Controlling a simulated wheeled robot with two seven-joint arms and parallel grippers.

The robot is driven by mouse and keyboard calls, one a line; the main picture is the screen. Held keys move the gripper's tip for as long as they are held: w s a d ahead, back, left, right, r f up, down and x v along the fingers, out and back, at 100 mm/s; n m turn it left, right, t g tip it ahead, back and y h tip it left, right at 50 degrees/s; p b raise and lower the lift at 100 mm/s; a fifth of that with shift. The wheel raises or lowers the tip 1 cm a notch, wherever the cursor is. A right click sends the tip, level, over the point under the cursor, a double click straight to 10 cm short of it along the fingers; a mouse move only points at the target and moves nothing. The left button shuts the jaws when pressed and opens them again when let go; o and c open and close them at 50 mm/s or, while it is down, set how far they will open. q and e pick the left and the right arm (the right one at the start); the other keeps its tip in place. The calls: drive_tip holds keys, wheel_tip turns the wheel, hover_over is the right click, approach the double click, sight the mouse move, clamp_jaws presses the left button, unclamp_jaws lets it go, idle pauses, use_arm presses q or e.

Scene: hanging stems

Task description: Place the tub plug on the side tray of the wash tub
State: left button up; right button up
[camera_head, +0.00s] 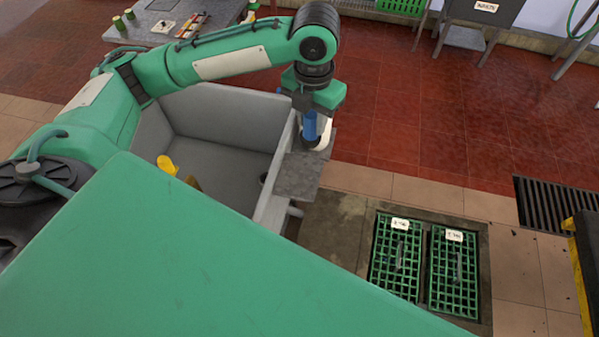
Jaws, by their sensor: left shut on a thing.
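The grey wash tub (225,162) stands left of centre, partly hidden by my left arm and green body. Its side tray (297,177) is a flat grey shelf at the tub's right side. My left gripper (311,113) points down over the back of the tray. It is shut on a blue upright piece, which seems to be the tub plug (310,127). The lower end of this piece is close to the tray's back; I cannot tell whether it touches. A white rounded thing (326,136) shows just right of it. My right gripper is not in view.
A yellow thing (167,165) shows at the tub's left. A grey table (165,20) with small items stands at the back left. Green floor grates (397,258) lie at the front right. The front part of the tray is bare.

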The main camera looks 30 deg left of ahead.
use_arm(q)
drive_tip(key=shift+s+m, duration=0.2)
drive_tip(key=shift+m, duration=0.5)
drive_tip(key=shift+f, duration=0.1)
drive_tip(key=p, duration=0.3)
hover_over(307, 187)
wheel_tip(307, 187, down, 14)
drive_tip(key=shift+m, duration=0.3)
wheel_tip(307, 187, down, 5)
drive_tip(key=shift+r+p, duration=0.1)
drive_tip(key=shift+p, duration=0.55)
drive_tip(key=shift+f, duration=0.5)
drive_tip(key=shift+f, duration=0.15)
drive_tip(key=o, duration=0.9)
